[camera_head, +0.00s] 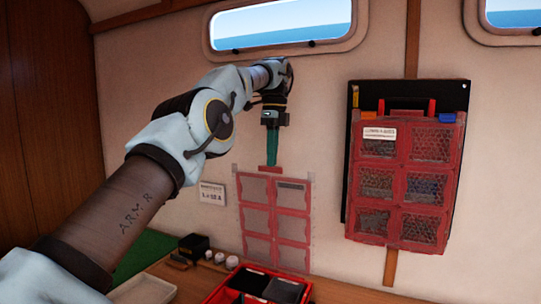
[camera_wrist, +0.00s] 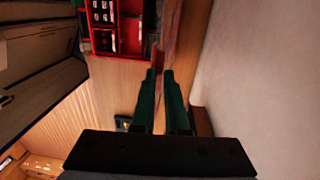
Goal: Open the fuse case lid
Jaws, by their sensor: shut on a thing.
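The fuse case (camera_head: 222,293) is a red tray with compartments on the counter at the bottom of the head view; it also shows at the top of the wrist view (camera_wrist: 118,53). Its lid (camera_head: 273,209), a red frame with clear panes, stands about upright above the back of the case, in front of the wall. My gripper (camera_head: 270,163) is above the lid, its green fingers pointing down and shut on the red tab at the lid's top edge. In the wrist view the fingertips (camera_wrist: 160,72) meet on a thin red edge.
A red-framed case (camera_head: 407,180) hangs on a black board on the right wall. A small black box (camera_head: 193,245) and several small white round things stand left of the fuse case. A pale tray (camera_head: 143,290) lies at the counter's left. The wall is close behind the lid.

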